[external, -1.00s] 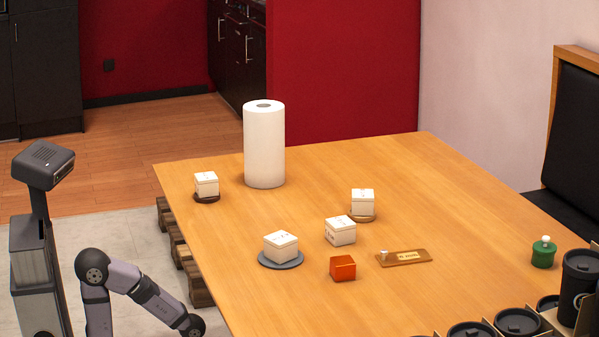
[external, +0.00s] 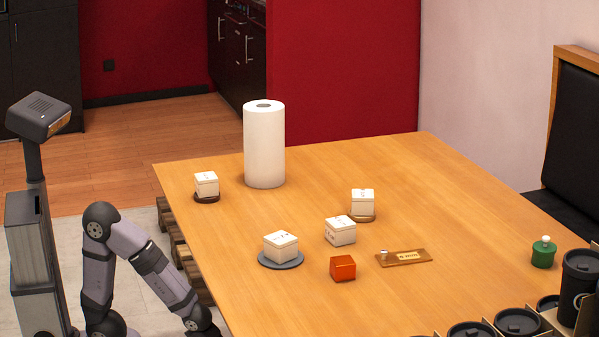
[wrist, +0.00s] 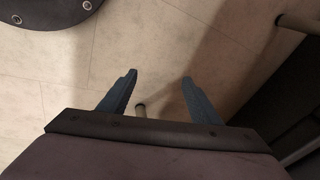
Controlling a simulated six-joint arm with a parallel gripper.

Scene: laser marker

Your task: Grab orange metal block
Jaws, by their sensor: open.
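The orange metal block (external: 342,268) sits on the wooden table (external: 420,170), near its front middle. It is clear on top and shows no contact with other things. In the wrist view my gripper (wrist: 160,82) is open and empty, its two blue-grey fingers apart over the pale tiled floor. The block does not show in the wrist view. In the external view my arm is at the lower left, beside the table's left edge, with the gripper end out of sight.
White boxes stand near the block, one (external: 340,230) just behind it and one (external: 281,246) on a grey disc to its left. A wooden plate (external: 404,257) lies to its right. A paper towel roll (external: 264,145) stands behind. Black cups (external: 517,321) crowd the front right corner.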

